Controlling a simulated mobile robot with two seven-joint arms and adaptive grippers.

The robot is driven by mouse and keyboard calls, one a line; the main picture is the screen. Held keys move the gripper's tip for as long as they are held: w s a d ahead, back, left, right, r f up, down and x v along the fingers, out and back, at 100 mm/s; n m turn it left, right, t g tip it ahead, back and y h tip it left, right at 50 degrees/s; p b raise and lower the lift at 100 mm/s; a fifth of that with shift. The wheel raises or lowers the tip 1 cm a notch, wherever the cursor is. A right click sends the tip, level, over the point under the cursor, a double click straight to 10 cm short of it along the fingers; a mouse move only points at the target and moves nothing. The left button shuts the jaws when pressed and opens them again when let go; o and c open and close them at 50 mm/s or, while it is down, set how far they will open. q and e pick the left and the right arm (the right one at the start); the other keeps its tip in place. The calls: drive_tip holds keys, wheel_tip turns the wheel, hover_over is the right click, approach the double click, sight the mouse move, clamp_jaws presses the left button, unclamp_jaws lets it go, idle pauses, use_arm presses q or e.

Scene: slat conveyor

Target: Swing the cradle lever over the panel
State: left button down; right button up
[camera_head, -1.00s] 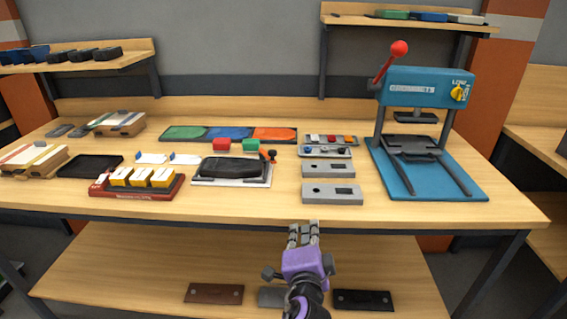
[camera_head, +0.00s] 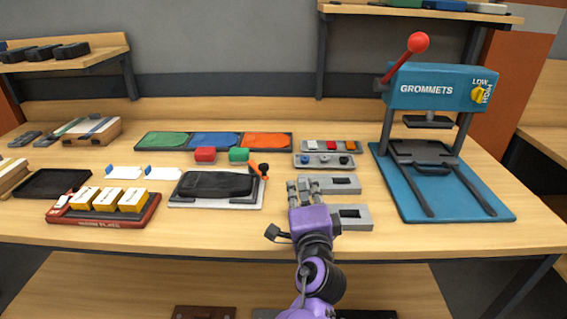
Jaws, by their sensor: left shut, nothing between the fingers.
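The cradle has a pale base (camera_head: 186,204) and stands left of centre on the bench. A dark, rounded panel (camera_head: 216,184) lies in it. My left gripper (camera_head: 304,187), on a purple wrist, is shut and empty. It is right of the cradle, apart from the lever, and partly hides the grey plates under it. My right gripper is not in view.
Grey plates (camera_head: 345,185) lie near my left gripper. A blue press (camera_head: 434,88) with a red-knobbed handle stands at the right.

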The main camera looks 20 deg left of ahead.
use_arm(q)
drive_tip(key=shift+w+r, duration=0.2)
drive_tip(key=shift+w+a+r, duration=0.1)
drive_tip(key=shift+w+r, duration=0.05)
drive_tip(key=shift+r, duration=0.1)
drive_tip(key=x, duration=0.2)
drive_tip(key=shift+w+a+r+p, duration=0.15)
drive_tip(key=shift+w+p, duration=0.15)
drive_tip(key=shift+p, duration=0.05)
drive_tip(key=x, duration=0.6)
drive_tip(key=shift+s+a+f+p, duration=0.25)
drive_tip(key=shift+s+a+p, duration=0.45)
drive_tip(key=shift+s+a, duration=0.25)
drive_tip(key=shift+s+a+f, duration=0.1)
drive_tip(key=shift+s+a, duration=0.3)
drive_tip(key=shift+a, duration=0.05)
drive_tip(key=shift+f, duration=0.15)
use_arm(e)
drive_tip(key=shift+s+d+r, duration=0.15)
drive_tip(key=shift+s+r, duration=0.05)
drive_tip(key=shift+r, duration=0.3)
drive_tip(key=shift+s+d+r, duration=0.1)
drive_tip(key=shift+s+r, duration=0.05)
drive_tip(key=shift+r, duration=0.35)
use_arm(q)
drive_tip(key=shift+s+a, duration=0.1)
